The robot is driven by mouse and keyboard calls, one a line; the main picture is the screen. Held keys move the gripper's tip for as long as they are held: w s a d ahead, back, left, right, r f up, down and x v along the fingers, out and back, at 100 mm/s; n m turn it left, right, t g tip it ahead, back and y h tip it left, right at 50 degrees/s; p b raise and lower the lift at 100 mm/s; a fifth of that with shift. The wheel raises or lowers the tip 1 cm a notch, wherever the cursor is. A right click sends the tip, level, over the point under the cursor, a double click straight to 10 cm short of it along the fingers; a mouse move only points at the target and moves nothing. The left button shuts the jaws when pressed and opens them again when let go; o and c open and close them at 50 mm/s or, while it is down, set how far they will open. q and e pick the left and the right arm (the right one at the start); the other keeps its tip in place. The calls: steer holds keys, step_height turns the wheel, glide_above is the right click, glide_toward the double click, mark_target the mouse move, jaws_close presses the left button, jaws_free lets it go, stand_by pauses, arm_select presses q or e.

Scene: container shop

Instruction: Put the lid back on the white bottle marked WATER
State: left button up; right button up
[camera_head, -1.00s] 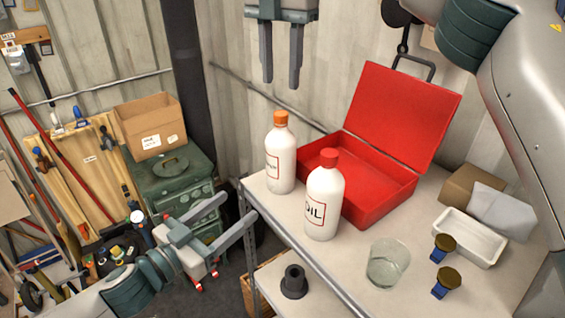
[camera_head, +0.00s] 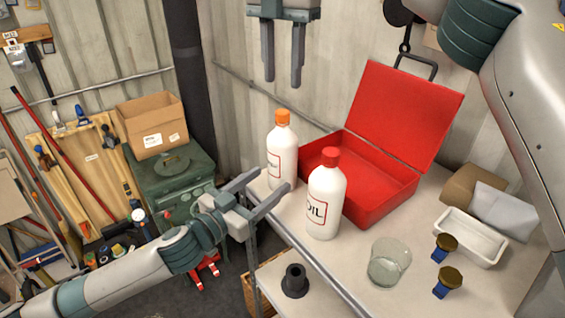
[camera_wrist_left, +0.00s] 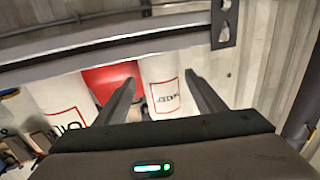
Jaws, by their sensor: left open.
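A white bottle (camera_head: 281,145) with an orange lid (camera_head: 283,117) on its top stands at the shelf's left edge. Its label is partly hidden in the head view; in the wrist view the bottle (camera_wrist_left: 160,69) has a label upside down, only partly legible. A second white bottle (camera_head: 325,190), marked OIL, has a red lid (camera_head: 331,156) and stands in front; it also shows in the wrist view (camera_wrist_left: 55,97). My left gripper (camera_head: 273,178) is open and empty, its fingertips near the orange-lidded bottle's lower body. My right gripper (camera_head: 283,83) hangs open and empty above.
An open red case (camera_head: 372,208) stands behind the bottles. A glass jar (camera_head: 389,262), two blue items with dark tops (camera_head: 445,243) (camera_head: 448,282), a white tray (camera_head: 470,238) and boxes (camera_head: 472,185) are to the right. A metal rail (camera_head: 318,268) edges the shelf.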

mark_target(283, 170)
arm_select(q)
steer(key=x, duration=0.6)
steer(key=shift+w+d, duration=0.2)
